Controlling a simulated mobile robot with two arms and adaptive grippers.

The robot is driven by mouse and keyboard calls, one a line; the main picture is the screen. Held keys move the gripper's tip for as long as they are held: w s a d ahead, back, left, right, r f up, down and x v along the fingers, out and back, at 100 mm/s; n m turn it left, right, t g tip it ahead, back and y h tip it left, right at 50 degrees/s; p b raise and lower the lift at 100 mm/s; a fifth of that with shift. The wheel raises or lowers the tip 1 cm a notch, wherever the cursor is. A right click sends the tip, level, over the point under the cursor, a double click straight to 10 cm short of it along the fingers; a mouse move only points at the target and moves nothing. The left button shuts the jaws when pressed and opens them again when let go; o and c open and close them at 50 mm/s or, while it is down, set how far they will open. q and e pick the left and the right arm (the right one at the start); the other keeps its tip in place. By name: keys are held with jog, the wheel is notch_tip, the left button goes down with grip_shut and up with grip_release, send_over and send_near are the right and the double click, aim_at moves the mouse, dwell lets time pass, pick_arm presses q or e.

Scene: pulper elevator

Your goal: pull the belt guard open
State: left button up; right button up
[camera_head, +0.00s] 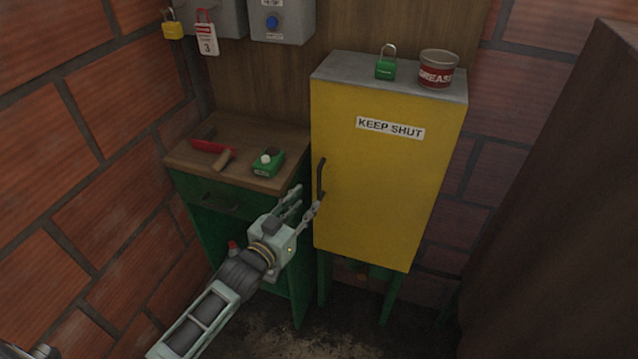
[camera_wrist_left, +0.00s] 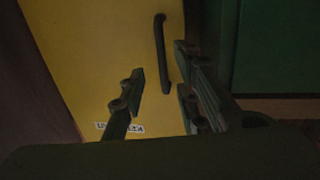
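The belt guard is a yellow door (camera_head: 372,185) with a "KEEP SHUT" label, and it looks closed. Its dark vertical bar handle (camera_head: 321,178) is near the door's left edge. My left gripper (camera_head: 308,198) is open, its fingertips just by the lower end of the handle. In the left wrist view the yellow door (camera_wrist_left: 95,60) and label appear upside down. There the handle (camera_wrist_left: 161,50) lines up with the gap between the open fingers (camera_wrist_left: 162,95). I see no finger closed on it. My right gripper is not in view.
A green padlock (camera_head: 386,68) and grease tin (camera_head: 437,70) stand on the guard's grey top. A wooden-topped green cabinet (camera_head: 240,184) at left holds a red-handled tool (camera_head: 210,147) and a green box (camera_head: 268,162). A dark brown panel (camera_head: 570,200) stands at right.

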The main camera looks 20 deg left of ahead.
aim_at(318, 185)
pick_arm(q)
jog(key=shift+r+x, duration=0.15)
jog(key=shift+x, duration=1.2)
jog(key=shift+r+x, duration=0.2)
jog(key=shift+x, duration=1.2)
jog(key=shift+r+x, duration=0.15)
jog(key=shift+x, duration=1.2)
jog(key=shift+a, duration=0.2)
jog(key=shift+c, duration=0.2)
grip_shut()
